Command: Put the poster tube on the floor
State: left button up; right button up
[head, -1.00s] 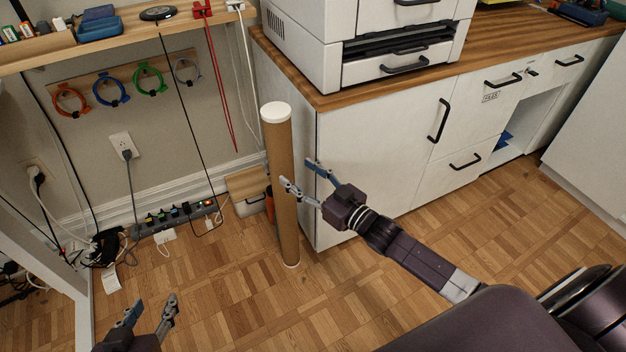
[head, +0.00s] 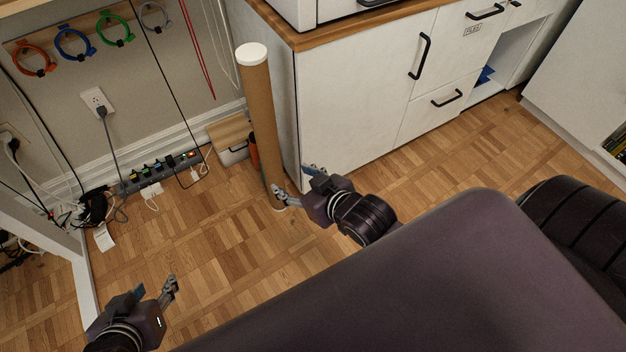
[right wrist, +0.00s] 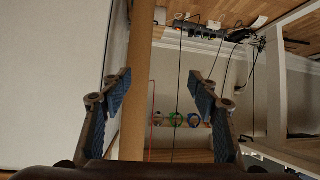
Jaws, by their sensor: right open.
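The poster tube (head: 262,115) is a long brown cylinder with a white cap. In the head view it stands upright on the floor beside the white cabinet's left corner. It also shows in the right wrist view (right wrist: 138,60), crossing the gap between the fingers, closer to the left finger. My right gripper (head: 298,182) is open near the tube's lower part. I cannot tell whether a finger touches it; the gripper partly hides the lower end. My left gripper (head: 154,287) is open and empty over the floor at the lower left.
The white cabinet (head: 355,110) stands just right of the tube. A small wooden-topped box (head: 230,138) and a power strip (head: 160,172) with cables lie along the wall. The parquet floor (head: 220,240) is clear in front of the tube.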

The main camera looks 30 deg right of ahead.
jog(key=s+g, duration=0.3)
jog(key=s, duration=0.6)
jog(key=shift+s+r+h, duration=0.2)
jog(key=shift+r+h, duration=0.1)
jog(key=shift+h, duration=0.1)
